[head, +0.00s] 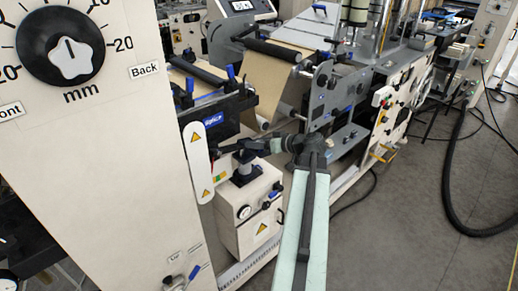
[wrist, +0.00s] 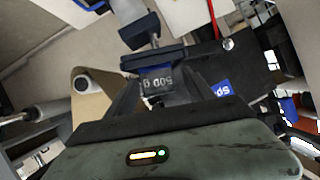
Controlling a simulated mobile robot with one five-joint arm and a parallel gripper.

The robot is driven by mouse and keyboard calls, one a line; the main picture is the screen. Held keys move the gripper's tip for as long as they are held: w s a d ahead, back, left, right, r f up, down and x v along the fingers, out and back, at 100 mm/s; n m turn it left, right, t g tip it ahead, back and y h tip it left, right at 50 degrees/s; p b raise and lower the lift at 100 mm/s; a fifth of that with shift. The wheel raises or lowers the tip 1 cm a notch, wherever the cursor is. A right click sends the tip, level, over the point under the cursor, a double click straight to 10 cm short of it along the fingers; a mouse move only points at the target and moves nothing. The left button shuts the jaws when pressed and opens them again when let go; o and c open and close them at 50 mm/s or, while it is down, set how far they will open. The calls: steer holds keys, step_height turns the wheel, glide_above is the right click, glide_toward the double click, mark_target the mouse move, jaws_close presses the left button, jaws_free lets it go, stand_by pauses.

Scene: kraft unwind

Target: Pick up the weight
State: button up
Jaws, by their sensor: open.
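The weight (wrist: 158,82), a dark block marked "500 g" in pale print that reads upside down, shows in the middle of the wrist view. My gripper (wrist: 162,92) is open, with its dark fingers reaching up on either side of the weight. I cannot tell whether either finger touches it. In the head view my gripper (head: 228,147) is at the end of my arm, by the dark front of the machine and above a white box unit. I cannot clearly make out the weight in the head view.
A white box unit (head: 249,220) with a gauge stands below my gripper. A white guard plate (head: 196,162) with yellow warning signs is just left of it. A cream panel (head: 110,170) with a dial fills the left. Brown web (head: 272,84) runs behind.

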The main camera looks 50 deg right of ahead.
steer(key=shift+r, duration=0.1)
jaws_close()
